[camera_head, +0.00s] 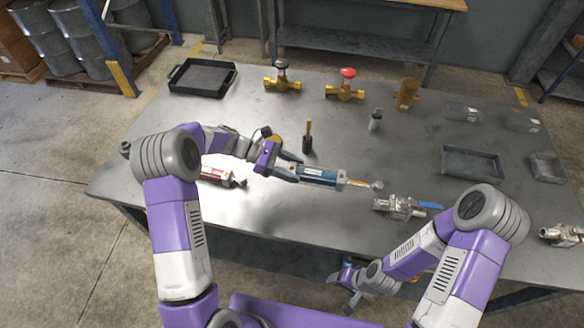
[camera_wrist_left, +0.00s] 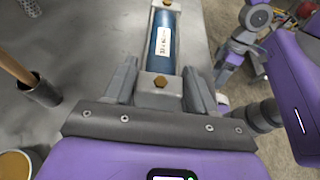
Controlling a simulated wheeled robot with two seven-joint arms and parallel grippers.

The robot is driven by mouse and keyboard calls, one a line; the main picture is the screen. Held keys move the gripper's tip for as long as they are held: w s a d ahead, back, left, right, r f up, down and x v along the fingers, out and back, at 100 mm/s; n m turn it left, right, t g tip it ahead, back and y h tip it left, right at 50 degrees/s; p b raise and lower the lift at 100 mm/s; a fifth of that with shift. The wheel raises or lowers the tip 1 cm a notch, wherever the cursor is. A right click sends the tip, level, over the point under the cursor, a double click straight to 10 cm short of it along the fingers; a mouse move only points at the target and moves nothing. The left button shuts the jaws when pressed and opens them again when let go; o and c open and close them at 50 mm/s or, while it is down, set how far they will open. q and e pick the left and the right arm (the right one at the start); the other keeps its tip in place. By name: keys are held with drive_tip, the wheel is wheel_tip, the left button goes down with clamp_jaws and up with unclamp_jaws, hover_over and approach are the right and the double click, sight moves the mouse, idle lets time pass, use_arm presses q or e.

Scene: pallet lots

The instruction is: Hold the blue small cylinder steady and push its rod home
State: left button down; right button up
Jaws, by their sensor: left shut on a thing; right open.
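The blue small cylinder (camera_head: 318,176) lies level in the head view, with its silver rod (camera_head: 358,183) sticking out to the right and ending in a round grey tip. My left gripper (camera_head: 292,172) is shut on its left end. In the left wrist view the blue body with a white label (camera_wrist_left: 164,45) runs away from me, its near end block between the fingers of my left gripper (camera_wrist_left: 162,92). The rod is out of sight there. My right gripper (camera_head: 350,284) is open and empty, low at the table's front edge, apart from the cylinder.
A red cylinder (camera_head: 214,175) lies left, partly behind my left arm. A valve with a blue lever (camera_head: 400,207) sits just right of the rod tip. A dark holder with a wooden handle (camera_head: 307,140) stands behind the cylinder. Trays (camera_head: 472,164) lie at the right.

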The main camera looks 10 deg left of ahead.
use_arm(q)
drive_tip(key=shift+f+b, duration=2.6)
drive_tip(key=shift+f, duration=1.9)
drive_tip(key=shift+f, duration=0.35)
drive_tip(key=c, duration=1)
unclamp_jaws()
drive_tip(key=shift+f, duration=0.15)
clamp_jaws()
